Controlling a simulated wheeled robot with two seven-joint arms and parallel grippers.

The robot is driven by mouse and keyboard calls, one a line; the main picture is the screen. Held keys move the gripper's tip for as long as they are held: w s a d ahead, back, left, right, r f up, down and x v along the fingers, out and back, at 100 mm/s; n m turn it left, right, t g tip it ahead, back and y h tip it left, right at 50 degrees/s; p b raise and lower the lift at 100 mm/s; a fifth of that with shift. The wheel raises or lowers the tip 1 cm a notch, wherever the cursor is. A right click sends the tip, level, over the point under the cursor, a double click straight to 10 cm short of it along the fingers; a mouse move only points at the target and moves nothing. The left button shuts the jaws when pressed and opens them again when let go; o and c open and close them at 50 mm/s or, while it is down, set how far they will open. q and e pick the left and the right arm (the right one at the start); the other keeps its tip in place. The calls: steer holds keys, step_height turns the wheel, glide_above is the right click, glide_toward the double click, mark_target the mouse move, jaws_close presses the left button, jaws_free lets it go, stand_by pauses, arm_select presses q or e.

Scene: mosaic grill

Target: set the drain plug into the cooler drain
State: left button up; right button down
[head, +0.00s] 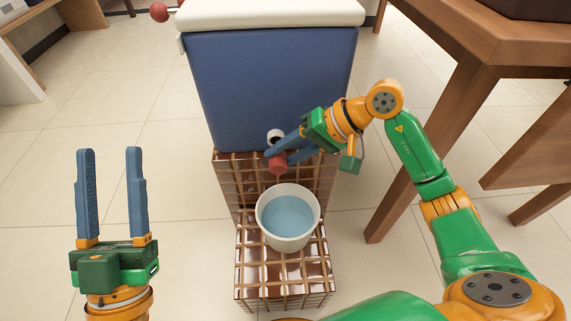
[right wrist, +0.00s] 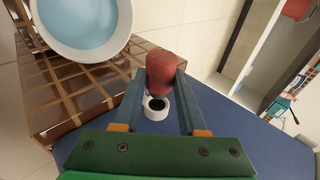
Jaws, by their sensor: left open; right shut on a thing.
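The red drain plug (head: 278,164) is held between the blue fingers of my right gripper (head: 281,158), in front of the cooler and above the bucket's far rim. In the right wrist view the plug (right wrist: 161,73) sits between the fingertips. The cooler drain (head: 273,136) is a white ring with a dark hole low on the blue cooler (head: 270,85). It also shows in the right wrist view (right wrist: 156,108), open and apart from the plug. My left gripper (head: 110,152) is open and empty, over the floor at the left.
A white bucket of water (head: 262,222) stands on the lower step of a brown lattice stand (head: 243,272), below the drain. The cooler rests on the stand's higher part. A wooden table (head: 470,75) is at the right, near my right arm. The floor at left is clear.

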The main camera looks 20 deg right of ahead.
steer(key=shift+w, duration=0.25)
stand_by(0.4)
steer(key=shift+b, duration=0.35)
stand_by(0.3)
stand_by(0.6)
steer(key=shift+b, duration=0.4)
steer(key=shift+w+d+p, duration=0.15)
steer(key=shift+w+d, duration=0.05)
steer(key=shift+w, duration=0.45)
steer(key=shift+w+d+p, duration=0.15)
steer(key=shift+w+d, duration=0.05)
steer(key=shift+w, duration=0.4)
